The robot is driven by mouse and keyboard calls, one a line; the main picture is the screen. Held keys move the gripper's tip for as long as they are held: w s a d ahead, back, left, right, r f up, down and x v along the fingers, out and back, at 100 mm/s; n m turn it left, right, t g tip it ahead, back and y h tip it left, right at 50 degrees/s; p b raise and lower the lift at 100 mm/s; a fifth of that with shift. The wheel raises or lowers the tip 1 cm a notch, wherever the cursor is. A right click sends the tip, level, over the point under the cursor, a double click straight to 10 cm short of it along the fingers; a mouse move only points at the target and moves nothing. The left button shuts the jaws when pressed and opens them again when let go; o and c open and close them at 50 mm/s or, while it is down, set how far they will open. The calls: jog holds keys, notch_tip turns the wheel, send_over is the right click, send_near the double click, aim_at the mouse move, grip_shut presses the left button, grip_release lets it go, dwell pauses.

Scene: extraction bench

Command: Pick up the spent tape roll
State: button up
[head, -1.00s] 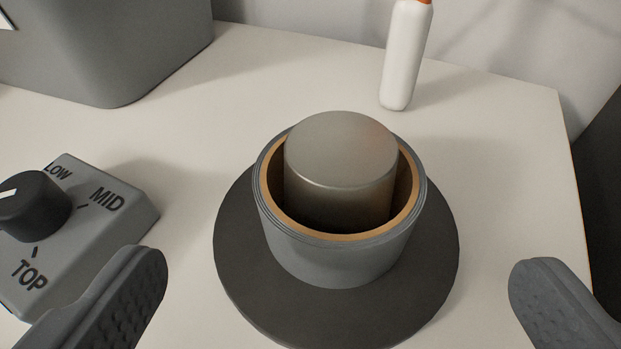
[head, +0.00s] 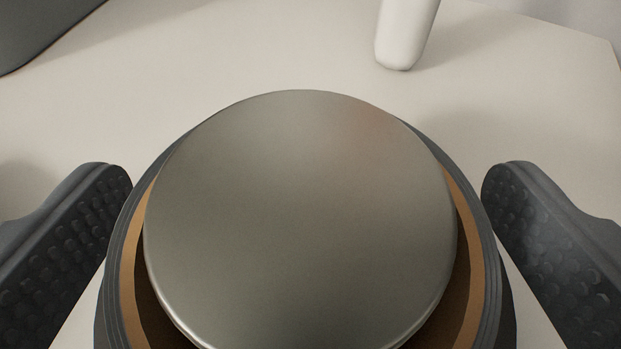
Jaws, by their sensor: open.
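The spent tape roll (head: 115,285) is a grey ring with a tan inner core. It sits around a metal post (head: 300,215) with a flat round top, which fills the middle of the view. My gripper (head: 307,190) is open, with one dark, dimpled finger on each side of the roll. The left finger is very close to the roll's left side, and I cannot tell if it touches. The right finger is close to the roll's right side, also without clear contact. The roll's lower part and its base are out of view.
A white bottle-like object (head: 405,35) stands on the pale bench (head: 240,60) behind the roll. A grey bin (head: 40,25) is at the upper left. The bench between them is clear.

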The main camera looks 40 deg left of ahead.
jog(key=shift+w+a+f, duration=0.15)
jog(key=shift+w, duration=0.05)
jog(key=c, duration=1)
